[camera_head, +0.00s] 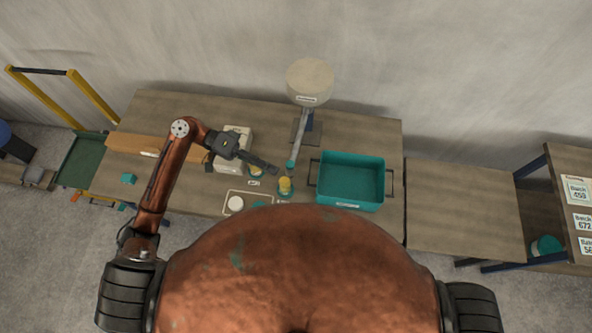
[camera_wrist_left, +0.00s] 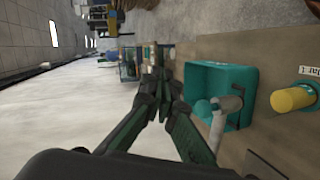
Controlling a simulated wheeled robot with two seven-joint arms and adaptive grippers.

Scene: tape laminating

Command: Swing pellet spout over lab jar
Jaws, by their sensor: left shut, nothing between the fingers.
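The pale hopper (camera_head: 310,80) stands at the back of the bench. Its grey spout (camera_head: 300,138) slants toward me and ends in a teal tip (camera_head: 291,164). A jar with yellow in it (camera_head: 285,185) stands just nearer than the tip; a second yellow-topped jar (camera_head: 255,170) is to its left. My left gripper (camera_head: 276,171) is shut and empty, its fingertips left of the spout tip and close to the jars; contact cannot be told. In the left wrist view the shut fingers (camera_wrist_left: 160,80) show left of the grey spout (camera_wrist_left: 220,122), with a yellow jar (camera_wrist_left: 293,98) at right. My right gripper is not in view.
A teal bin (camera_head: 350,182) with side handles sits right of the spout. A white box (camera_head: 232,148) stands behind my left wrist. A small tray (camera_head: 236,203) with a white disc lies at the front. The bench top at right (camera_head: 460,205) is bare.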

